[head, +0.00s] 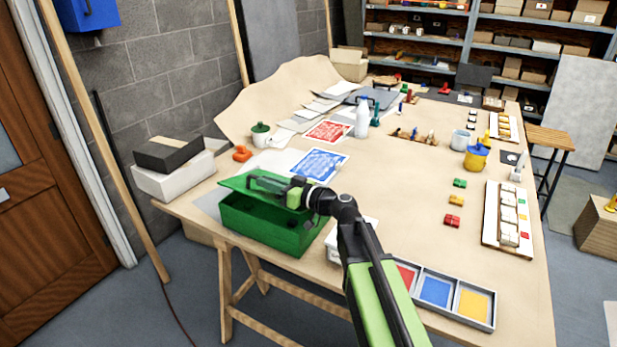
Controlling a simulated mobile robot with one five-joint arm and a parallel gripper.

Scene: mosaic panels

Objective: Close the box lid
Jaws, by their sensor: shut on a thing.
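A green box (262,225) stands at the near left corner of the table. Its green lid (237,183) is raised at a slant above the box, and the dark inside shows in a gap at the right. My gripper (256,182) reaches in from the right and is shut on the lid. The fingers partly cover the lid, so the exact grip is hard to see.
A blue printed sheet (318,164) lies behind the box, and an orange object (242,153) sits at the left edge. A tray with coloured compartments (437,290) lies near the front edge. The middle of the table (400,190) is mostly clear.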

